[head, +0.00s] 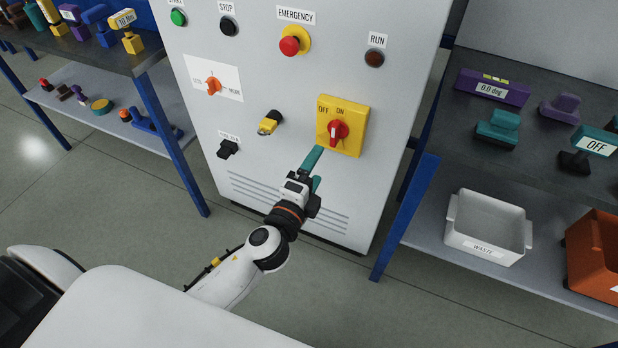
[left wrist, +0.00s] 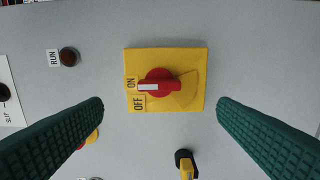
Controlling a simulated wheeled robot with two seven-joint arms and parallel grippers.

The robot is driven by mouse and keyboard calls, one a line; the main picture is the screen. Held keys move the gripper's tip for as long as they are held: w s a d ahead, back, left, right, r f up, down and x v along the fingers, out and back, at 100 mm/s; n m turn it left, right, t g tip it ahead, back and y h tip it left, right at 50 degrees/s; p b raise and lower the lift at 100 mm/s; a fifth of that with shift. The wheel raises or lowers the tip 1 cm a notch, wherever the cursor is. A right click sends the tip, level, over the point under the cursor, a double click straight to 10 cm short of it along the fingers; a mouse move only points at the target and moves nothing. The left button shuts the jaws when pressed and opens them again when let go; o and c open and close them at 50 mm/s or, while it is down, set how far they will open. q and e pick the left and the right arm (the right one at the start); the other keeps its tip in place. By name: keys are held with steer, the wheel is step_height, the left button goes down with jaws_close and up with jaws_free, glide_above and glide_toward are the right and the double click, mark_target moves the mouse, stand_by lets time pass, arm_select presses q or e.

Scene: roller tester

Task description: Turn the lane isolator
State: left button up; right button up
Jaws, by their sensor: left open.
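The lane isolator is a yellow plate (head: 353,113) with a red rotary handle (head: 338,131) and ON and OFF labels, on the grey cabinet front. In the left wrist view the plate (left wrist: 190,60) is near the centre, and the handle (left wrist: 165,84) has a white mark pointing to the label side, nearer ON than OFF. My left gripper (head: 317,169) is open and empty, in front of and just below the isolator. In the left wrist view its green fingers (left wrist: 160,108) stand wide apart on both sides of the plate, not touching the handle. My right gripper is not in view.
Shelves stand on both sides; the right one holds a white waste bin (head: 489,222).

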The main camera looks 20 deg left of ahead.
arm_select(q)
steer(key=s, duration=0.2)
steer(key=shift+s, duration=0.3)
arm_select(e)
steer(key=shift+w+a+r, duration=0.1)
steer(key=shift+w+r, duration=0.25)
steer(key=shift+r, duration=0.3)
